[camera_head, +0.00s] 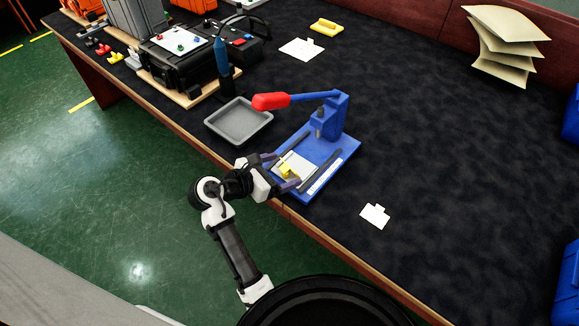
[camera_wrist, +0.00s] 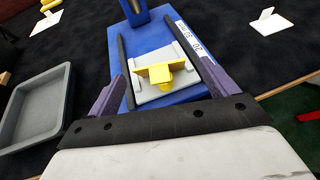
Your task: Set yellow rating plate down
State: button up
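The yellow rating plate (camera_wrist: 158,74) shows as a small yellow piece with an upright tab. It rests on a light grey plate-like holder (camera_wrist: 180,88) on the blue base of the hand press (camera_head: 322,150). In the head view the yellow piece (camera_head: 286,170) sits near the front end of the press base. My gripper (camera_head: 278,172) is open, with its purple-grey fingers on either side of the holder. In the wrist view both fingers (camera_wrist: 162,78) stand apart from the yellow piece, with gaps on both sides.
The press's red-handled lever (camera_head: 272,101) extends left above the table. A grey tray (camera_head: 240,120) stands left of the press. A white tabbed plate (camera_head: 376,216) lies to the right. Another yellow piece (camera_head: 326,26) and white plate (camera_head: 301,49) lie farther back. Dark tabletop right of the press is mostly clear.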

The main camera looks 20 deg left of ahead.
jog(key=c, duration=1.1)
jog(key=shift+r, duration=0.1)
